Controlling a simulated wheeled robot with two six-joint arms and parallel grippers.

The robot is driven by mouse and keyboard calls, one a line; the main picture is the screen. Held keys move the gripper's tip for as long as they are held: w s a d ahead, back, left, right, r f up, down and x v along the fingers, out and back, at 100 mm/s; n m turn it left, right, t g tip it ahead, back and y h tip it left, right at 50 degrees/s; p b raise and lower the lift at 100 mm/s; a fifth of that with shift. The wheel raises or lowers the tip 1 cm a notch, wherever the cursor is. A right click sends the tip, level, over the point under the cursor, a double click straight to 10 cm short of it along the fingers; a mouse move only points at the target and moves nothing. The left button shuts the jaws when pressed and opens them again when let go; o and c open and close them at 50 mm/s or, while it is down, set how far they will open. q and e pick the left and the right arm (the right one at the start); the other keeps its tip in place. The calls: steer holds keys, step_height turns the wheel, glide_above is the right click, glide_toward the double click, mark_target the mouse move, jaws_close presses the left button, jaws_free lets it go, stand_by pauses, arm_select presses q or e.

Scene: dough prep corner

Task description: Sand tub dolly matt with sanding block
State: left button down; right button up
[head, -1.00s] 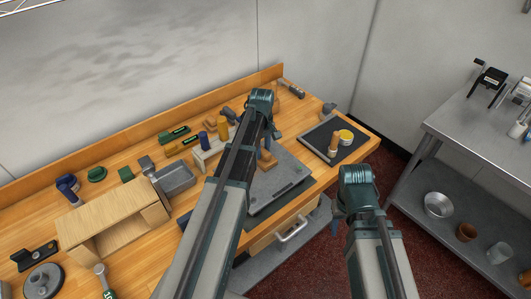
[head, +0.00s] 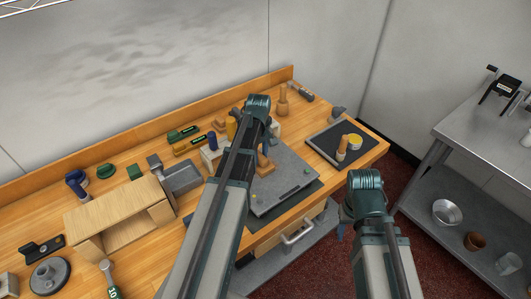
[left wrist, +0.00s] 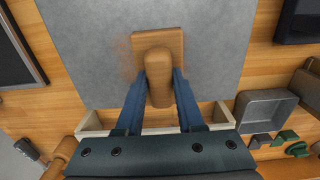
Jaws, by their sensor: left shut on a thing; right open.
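The tub dolly (head: 290,180) appears as a flat matt grey plate on the bench. In the left wrist view, its grey surface (left wrist: 215,45) fills the upper middle, with a faint brownish patch (left wrist: 122,58) left of the block. The sanding block (left wrist: 158,42) is wooden with a rounded grip and rests on the grey surface, as far as I can tell. My left gripper (left wrist: 160,78) is shut on that grip, one blue finger on each side. In the head view, the block (head: 265,163) is partly hidden by my left arm. My right gripper (head: 344,225) is open and empty, in front of the bench.
A dark tray (head: 325,152) with a yellow-lidded tub (head: 354,141) lies right of the plate. A wooden box (head: 118,210), a grey bin (head: 181,178) and several tools crowd the left and back. A steel table (head: 470,125) stands at far right.

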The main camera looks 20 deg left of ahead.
mark_target(260, 168)
arm_select(q)
steer(key=shift+s+a, duration=0.25)
steer(key=shift+s, duration=0.25)
steer(key=shift+s+a, duration=0.25)
steer(key=shift+s, duration=0.2)
steer(key=shift+s+d, duration=0.55)
steer(key=shift+d, duration=0.15)
steer(key=shift+s+d+r, duration=0.1)
steer(key=shift+s+d, duration=0.1)
steer(key=shift+d, duration=0.3)
steer(key=shift+w, duration=0.15)
steer(key=shift+w+d, duration=0.55)
steer(key=shift+w, duration=0.3)
steer(key=shift+w+d, duration=0.55)
steer(key=shift+w, duration=0.35)
steer(key=shift+w+d, duration=0.55)
steer(key=shift+w, duration=0.3)
